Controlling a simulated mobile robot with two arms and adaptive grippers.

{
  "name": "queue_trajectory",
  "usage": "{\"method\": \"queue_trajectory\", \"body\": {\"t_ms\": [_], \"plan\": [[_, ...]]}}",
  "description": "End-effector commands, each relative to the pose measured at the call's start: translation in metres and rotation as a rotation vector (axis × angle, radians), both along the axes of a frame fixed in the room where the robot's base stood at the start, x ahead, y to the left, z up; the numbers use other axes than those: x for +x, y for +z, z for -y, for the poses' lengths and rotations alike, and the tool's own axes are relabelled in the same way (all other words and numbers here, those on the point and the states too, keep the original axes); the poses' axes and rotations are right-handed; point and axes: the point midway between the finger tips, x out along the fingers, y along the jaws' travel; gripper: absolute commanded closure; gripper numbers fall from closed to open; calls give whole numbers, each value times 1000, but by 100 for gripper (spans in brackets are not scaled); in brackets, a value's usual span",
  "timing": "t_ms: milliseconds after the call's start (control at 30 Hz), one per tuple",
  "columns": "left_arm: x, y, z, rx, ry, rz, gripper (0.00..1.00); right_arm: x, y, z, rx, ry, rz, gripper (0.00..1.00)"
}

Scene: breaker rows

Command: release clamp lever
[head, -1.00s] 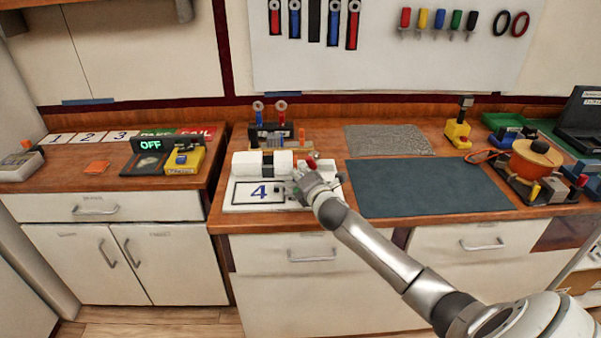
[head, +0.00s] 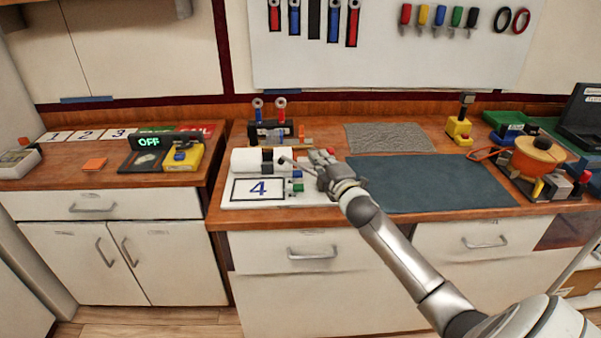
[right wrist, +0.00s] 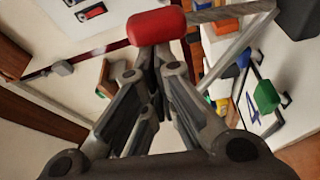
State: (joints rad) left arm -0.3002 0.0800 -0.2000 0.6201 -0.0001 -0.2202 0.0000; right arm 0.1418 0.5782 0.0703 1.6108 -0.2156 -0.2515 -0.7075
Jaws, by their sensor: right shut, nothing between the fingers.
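A red lever handle (right wrist: 157,25) on a grey bar (right wrist: 232,13) shows at the top of the right wrist view. My right gripper (right wrist: 155,60) is shut and empty, its fingertips just below the red handle in that view; I cannot tell whether they touch it. In the head view my right gripper (head: 322,178) is at the right end of the white fixture (head: 232,203) marked 4. A small red part (head: 326,154) shows just behind it. A thin grey bar (head: 297,164) runs left from the gripper. My left gripper is not in view.
Green (head: 297,188) and blue knobs stand on the fixture beside the gripper. A rack with two screwdriver-like tools (head: 270,132) stands behind. A clear dark mat (head: 430,184) lies to the right. A display reading OFF (head: 150,142) stands left.

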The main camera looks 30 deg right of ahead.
Motion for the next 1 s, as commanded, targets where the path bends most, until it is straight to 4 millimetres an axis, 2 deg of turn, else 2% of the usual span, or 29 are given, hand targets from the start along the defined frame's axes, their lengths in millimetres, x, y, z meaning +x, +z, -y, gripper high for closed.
{"method": "queue_trajectory", "body": {"t_ms": [100, 500, 1000], "plan": [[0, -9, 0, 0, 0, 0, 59, -6, -2, 9, 92, -1, 56, 100], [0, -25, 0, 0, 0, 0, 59, -20, -1, 32, 324, -1, 198, 100], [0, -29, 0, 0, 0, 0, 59, -24, -2, 40, 403, -2, 246, 100]]}}
